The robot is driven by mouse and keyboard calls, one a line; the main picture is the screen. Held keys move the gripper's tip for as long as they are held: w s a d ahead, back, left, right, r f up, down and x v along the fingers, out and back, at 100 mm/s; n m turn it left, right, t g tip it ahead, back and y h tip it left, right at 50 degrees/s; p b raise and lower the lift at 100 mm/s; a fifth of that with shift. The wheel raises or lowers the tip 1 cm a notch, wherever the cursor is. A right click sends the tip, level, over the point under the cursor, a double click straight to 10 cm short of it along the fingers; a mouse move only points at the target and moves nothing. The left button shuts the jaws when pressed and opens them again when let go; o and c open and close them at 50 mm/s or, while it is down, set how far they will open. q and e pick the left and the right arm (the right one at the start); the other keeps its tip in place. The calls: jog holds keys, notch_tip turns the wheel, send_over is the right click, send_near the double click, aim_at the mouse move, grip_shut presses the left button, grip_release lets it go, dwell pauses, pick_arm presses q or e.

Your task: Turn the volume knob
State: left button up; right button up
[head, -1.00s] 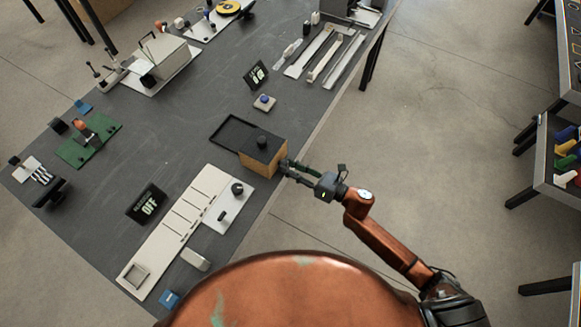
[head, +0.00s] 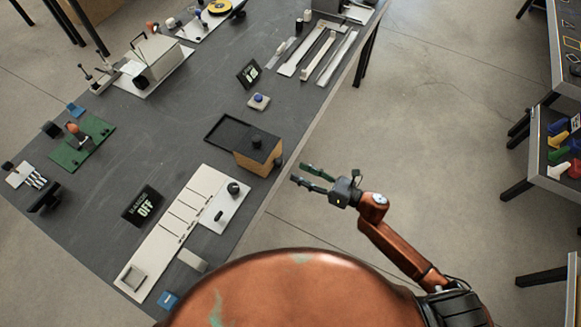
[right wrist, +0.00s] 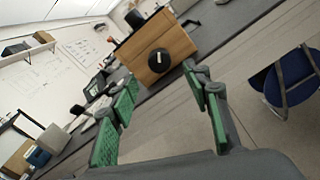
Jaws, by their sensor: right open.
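A wooden box with a dark top (head: 257,158) stands near the table's right edge. A round black knob (right wrist: 159,60) with a small light mark sits on its wooden face in the right wrist view. In the head view this side knob (head: 278,161) shows at the box's right side. Another small black knob (head: 256,141) stands on the box top. My right gripper (head: 298,173) is open and empty, apart from the box and just off the table edge. In the right wrist view its green-padded fingers (right wrist: 160,88) stand apart below the knob. My left gripper is out of view.
A black tray (head: 226,131) adjoins the box. A pale panel with a black knob (head: 233,187) and a display reading OFF (head: 144,206) lie to its lower left. A blue button block (head: 259,102) stands above.

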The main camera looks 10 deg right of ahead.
jog(key=v, duration=0.5)
jog(key=shift+s+d, duration=0.2)
jog(key=shift+d, duration=0.1)
